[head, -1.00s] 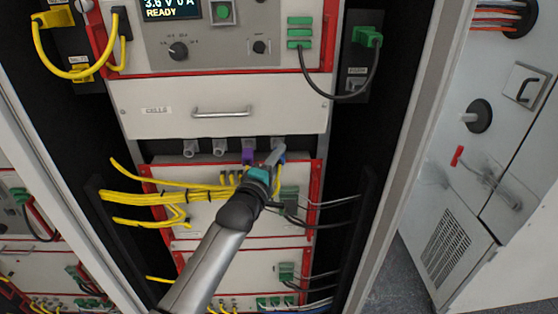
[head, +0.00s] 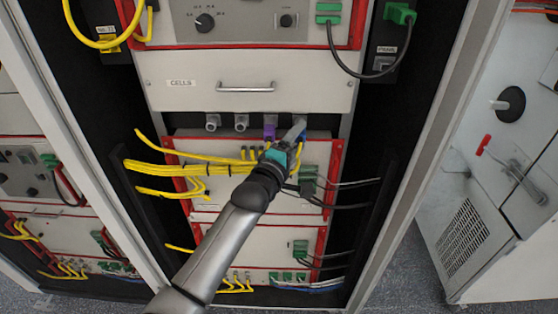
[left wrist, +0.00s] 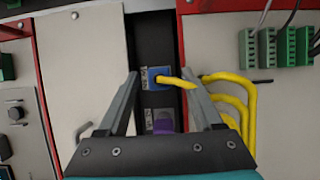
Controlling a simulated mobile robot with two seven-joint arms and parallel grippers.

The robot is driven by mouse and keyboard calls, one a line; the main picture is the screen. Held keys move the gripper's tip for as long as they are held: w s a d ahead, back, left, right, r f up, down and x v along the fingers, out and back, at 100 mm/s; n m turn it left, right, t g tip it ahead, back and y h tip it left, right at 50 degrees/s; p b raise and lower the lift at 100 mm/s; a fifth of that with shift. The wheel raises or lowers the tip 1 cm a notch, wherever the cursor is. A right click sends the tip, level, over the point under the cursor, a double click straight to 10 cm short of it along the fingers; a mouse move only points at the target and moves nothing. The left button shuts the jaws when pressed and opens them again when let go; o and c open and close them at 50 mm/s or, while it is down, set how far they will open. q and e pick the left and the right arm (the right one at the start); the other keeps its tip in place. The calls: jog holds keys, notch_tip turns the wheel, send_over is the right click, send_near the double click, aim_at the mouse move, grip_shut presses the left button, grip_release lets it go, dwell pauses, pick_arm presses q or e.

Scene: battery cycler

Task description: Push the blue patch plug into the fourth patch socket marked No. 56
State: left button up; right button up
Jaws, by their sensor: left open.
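The blue patch plug (left wrist: 157,77), with a short yellow cable end, sits at a dark strip with white labels in the left wrist view. In the head view only a blue bit (head: 302,136) shows beside my left gripper (head: 294,134). That gripper, also in the left wrist view (left wrist: 160,78), is open, one finger on each side of the blue plug. I cannot tell whether the fingers touch it or how deep the plug sits. A purple plug (head: 269,132) is just left in the row, also seen in the left wrist view (left wrist: 163,121). The socket number is not readable.
Two grey sockets (head: 241,122) are left of the purple plug, under the CELLS drawer (head: 245,70). Yellow cables (head: 175,170) run close by on the left. Green connectors (head: 308,178) with dark cables are right of my gripper. Cabinet frames flank both sides.

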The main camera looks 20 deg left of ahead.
pick_arm(q)
jog(key=p+v, duration=0.1)
jog(key=v, duration=1.2)
jog(key=shift+s, duration=0.35)
jog(key=s+a+f+m+g+y+b, duration=0.1)
jog(key=s+f+m+g, duration=0.25)
jog(key=f, duration=0.85)
jog(key=s+a+f+m+g+y+b, duration=0.15)
jog(key=s+f, duration=0.35)
jog(key=f, duration=0.8)
jog(key=s+f+m+g+b, duration=0.1)
jog(key=s+f+m+g, duration=0.3)
jog(key=f, duration=0.8)
jog(key=s+f+m+g, duration=0.2)
jog(key=s+f, duration=0.4)
jog(key=s, duration=0.4)
jog(key=s+a+f+m+g+y+b, duration=0.1)
jog(key=s+f+m+g, duration=0.2)
jog(key=s+f, duration=0.3)
jog(key=s+a+f+m+g+b, duration=0.1)
jog(key=s+f+m, duration=0.3)
jog(key=s, duration=1)
notch_tip(320, 180, down, 2)
jog(key=shift+f+g, duration=0.25)
jog(key=shift+g, duration=0.55)
